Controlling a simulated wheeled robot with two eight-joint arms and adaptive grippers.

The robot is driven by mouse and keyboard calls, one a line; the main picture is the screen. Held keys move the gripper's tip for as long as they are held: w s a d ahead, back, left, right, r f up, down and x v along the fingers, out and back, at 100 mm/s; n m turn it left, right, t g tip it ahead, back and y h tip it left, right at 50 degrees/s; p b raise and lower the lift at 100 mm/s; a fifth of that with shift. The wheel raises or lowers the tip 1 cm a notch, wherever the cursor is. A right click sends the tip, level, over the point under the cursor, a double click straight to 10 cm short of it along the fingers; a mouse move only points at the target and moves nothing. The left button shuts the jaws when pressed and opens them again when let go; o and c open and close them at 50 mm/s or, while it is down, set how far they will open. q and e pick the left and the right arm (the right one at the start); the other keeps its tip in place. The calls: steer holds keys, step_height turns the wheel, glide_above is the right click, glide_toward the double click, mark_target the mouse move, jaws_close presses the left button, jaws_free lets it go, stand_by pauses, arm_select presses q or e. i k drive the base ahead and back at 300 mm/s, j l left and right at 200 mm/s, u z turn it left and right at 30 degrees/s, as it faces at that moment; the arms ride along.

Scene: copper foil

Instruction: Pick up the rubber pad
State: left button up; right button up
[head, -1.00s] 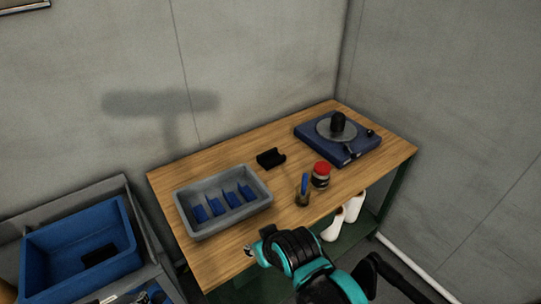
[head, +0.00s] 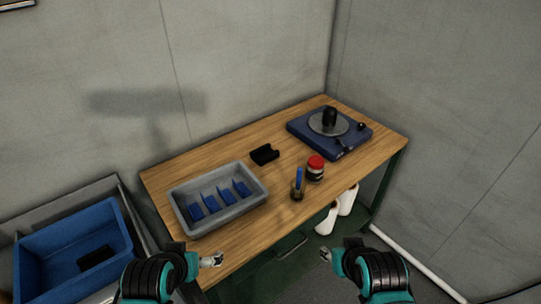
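A black block-like piece (head: 264,154) with a notch in its edge lies on the wooden table, behind the grey tray's right end. A flat black piece (head: 96,258) lies in the blue bin at the lower left. I cannot tell for sure which of these is the rubber pad. My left gripper (head: 213,260) is at the table's front left edge, apart from both. My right gripper (head: 326,255) is in front of the table, below its front edge in the picture. Both look empty, but their fingers are too small to judge.
A grey tray (head: 183,221) holds several blue pieces. A cup with a blue-handled tool (head: 297,189), a red-lidded jar (head: 315,169) and a blue turntable-like device (head: 357,136) stand on the wooden table (head: 222,158). White rolls (head: 327,221) are below. The table's back left is clear.

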mark_target(263, 154)
steer(key=i+l+u, duration=0.1)
steer(key=u, duration=0.45)
steer(key=i+l+u, duration=0.2)
steer(key=l, duration=0.4)
steer(key=i+l+u, duration=0.1)
steer(key=l+u, duration=0.15)
steer(key=l, duration=0.35)
steer(key=i+l+u, duration=0.2)
steer(key=l, duration=1.05)
